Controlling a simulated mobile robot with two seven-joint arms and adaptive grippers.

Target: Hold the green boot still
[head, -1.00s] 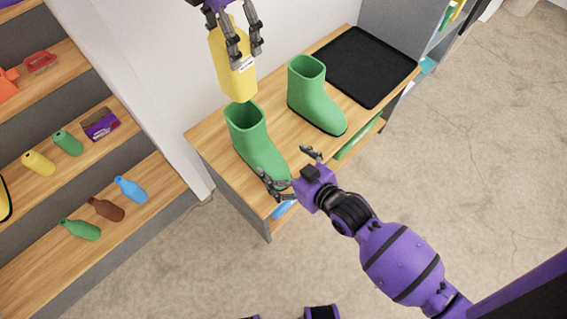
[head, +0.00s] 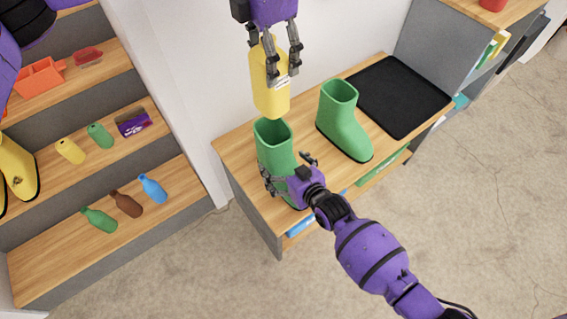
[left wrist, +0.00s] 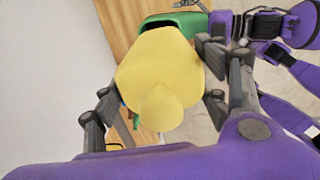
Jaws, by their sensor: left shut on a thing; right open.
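Two green boots stand upright on a wooden bench. The nearer green boot (head: 273,143) is at the left end, and its toe is partly hidden by my right gripper. The other green boot (head: 342,120) stands to its right. My right gripper (head: 289,172) is open at the nearer boot's foot, with fingers around its front; I cannot tell whether they touch. My left gripper (head: 283,73) is shut on a yellow bottle (head: 270,98) and holds it just above the nearer boot's opening. In the left wrist view the yellow bottle (left wrist: 160,70) covers most of the green boot (left wrist: 178,22).
A black tray (head: 398,97) lies on the bench right of the boots. A shelf at left holds several bottles, a purple box (head: 133,124), an orange bin (head: 40,77) and yellow boots (head: 17,170). A white wall is behind the bench. The floor at right is clear.

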